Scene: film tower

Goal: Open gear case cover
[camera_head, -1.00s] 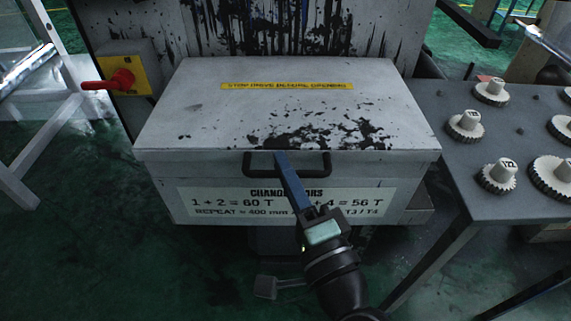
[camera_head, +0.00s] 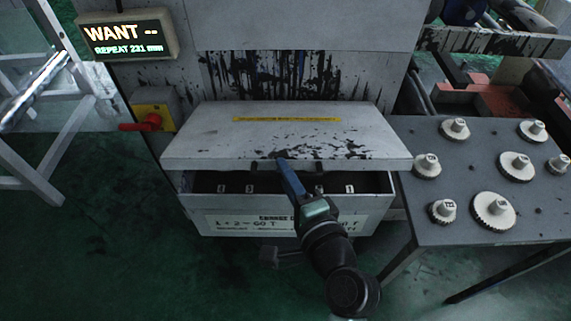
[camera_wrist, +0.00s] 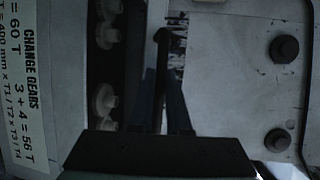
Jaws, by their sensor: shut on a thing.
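The gear case cover (camera_head: 225,138) is a pale grey lid with black stains and a yellow strip. Its front edge is raised, leaving a dark gap above the gear case (camera_head: 190,208). My gripper (camera_head: 284,163) is shut on the cover's handle at the middle of the front edge; the handle is mostly hidden in the head view. In the wrist view, the dark handle (camera_wrist: 162,75) runs between my blue fingers.
A grey table (camera_head: 470,228) with several pale gears stands to the right of the case. A red switch (camera_head: 150,121) is on the machine at left, under a lit display (camera_head: 128,37). Green floor (camera_head: 110,250) is clear at front left.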

